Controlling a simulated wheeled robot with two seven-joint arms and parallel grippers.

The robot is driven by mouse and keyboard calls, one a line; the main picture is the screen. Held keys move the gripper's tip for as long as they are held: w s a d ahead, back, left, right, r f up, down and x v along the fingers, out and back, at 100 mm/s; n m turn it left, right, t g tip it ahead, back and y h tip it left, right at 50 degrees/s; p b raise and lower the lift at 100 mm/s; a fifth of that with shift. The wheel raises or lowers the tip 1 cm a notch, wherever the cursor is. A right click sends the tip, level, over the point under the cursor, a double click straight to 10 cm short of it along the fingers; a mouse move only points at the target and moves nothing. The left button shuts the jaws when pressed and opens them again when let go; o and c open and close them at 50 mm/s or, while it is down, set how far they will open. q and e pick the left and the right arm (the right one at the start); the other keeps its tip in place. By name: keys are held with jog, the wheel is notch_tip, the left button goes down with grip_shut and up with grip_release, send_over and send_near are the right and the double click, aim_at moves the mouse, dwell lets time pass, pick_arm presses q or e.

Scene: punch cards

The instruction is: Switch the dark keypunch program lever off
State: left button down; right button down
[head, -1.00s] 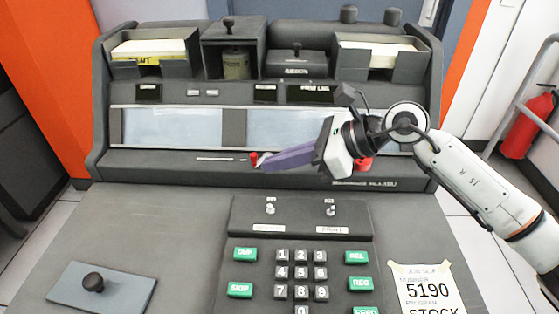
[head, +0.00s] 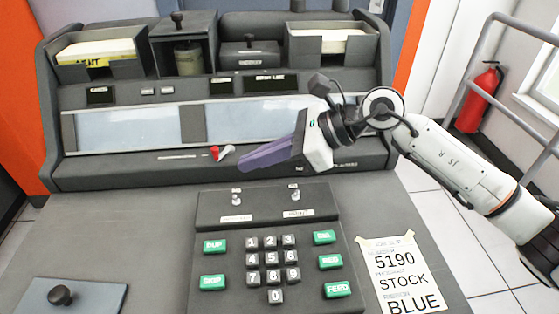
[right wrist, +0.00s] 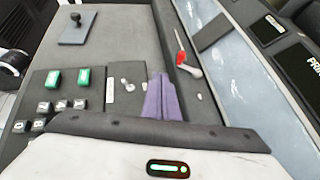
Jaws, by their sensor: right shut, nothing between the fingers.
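The dark grey keypunch (head: 110,165) fills most of the head view. On its ledge below the long window is a small white lever (head: 228,151) beside a red part (head: 215,153). In the right wrist view the white lever (right wrist: 190,71) and the red part (right wrist: 180,50) show clearly, apart from the fingers. My right gripper (head: 244,166), with purple fingers, is shut and empty. Its tips are just right of and below the lever in the head view. The fingers also show in the right wrist view (right wrist: 160,85). My left gripper is not in view.
A raised keypad (head: 265,245) with green and grey keys and two small switches stands in front of the ledge. A plate with a black knob (head: 60,295) lies at lower left. A paper note (head: 400,280) is at right. The desk between is clear.

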pick_arm(q)
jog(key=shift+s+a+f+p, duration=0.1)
jog(key=shift+p, duration=0.2)
pick_arm(e)
jog(key=s+d+r, duration=0.4)
jog(key=s+r, duration=0.1)
jog(key=s, duration=0.1)
jog(key=shift+s, duration=0.35)
